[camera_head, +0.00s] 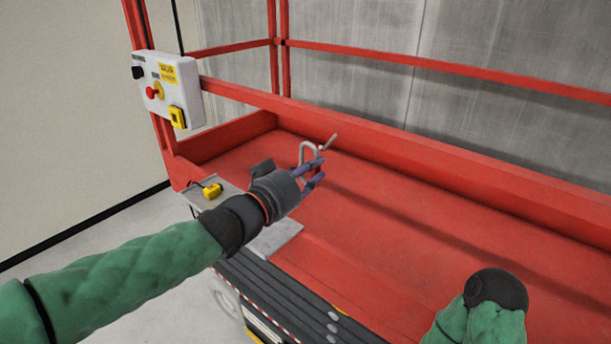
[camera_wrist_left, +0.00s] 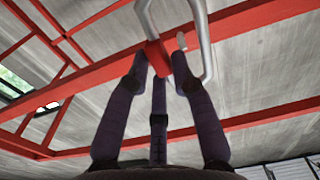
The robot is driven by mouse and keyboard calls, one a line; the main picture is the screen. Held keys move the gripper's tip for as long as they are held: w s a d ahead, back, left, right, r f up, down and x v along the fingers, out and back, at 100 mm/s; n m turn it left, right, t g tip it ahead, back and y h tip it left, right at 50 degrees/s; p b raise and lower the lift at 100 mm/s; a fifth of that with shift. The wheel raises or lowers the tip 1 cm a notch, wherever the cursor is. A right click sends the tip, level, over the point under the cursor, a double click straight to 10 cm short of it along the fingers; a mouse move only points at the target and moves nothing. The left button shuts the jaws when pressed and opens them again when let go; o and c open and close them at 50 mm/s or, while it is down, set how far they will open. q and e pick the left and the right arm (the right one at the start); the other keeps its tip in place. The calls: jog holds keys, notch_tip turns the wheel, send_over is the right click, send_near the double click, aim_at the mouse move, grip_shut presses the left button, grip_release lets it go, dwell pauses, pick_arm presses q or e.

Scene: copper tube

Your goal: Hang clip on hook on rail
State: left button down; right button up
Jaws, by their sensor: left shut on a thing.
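My left gripper (camera_head: 315,171) is shut on the clip (camera_head: 303,152), a grey metal loop with a small red part. It holds the clip up in front of the red platform, with the loop pointing upward. In the left wrist view, the fingertips (camera_wrist_left: 161,63) close around the red part, and the grey loop (camera_wrist_left: 206,50) extends past them to the top edge. The red rail (camera_head: 330,117) runs behind the clip. I cannot make out a separate hook on it. My right arm's dark round end shows at lower right; its fingers are hidden.
A white control box (camera_head: 167,88) with red and yellow parts hangs on the rail at upper left. A yellow item (camera_head: 212,190) sits on a grey plate (camera_head: 198,203) left of my left gripper. The red platform floor (camera_head: 400,215) is bare to the right.

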pick_arm(q)
jog(key=shift+w+d+f+b, duration=0.4)
jog(key=shift+w+d, duration=0.1)
jog(key=shift+w, duration=0.25)
jog(key=shift+w+d+f+b, duration=0.3)
jog(key=shift+w+d+b, duration=0.2)
jog(key=shift+w, duration=0.2)
jog(key=shift+w+d+f+b, duration=0.35)
jog(key=shift+w+d, duration=0.2)
jog(key=shift+w, duration=0.2)
jog(key=shift+f, duration=0.1)
jog(key=c, duration=1)
grip_release()
jog(key=v, duration=1.2)
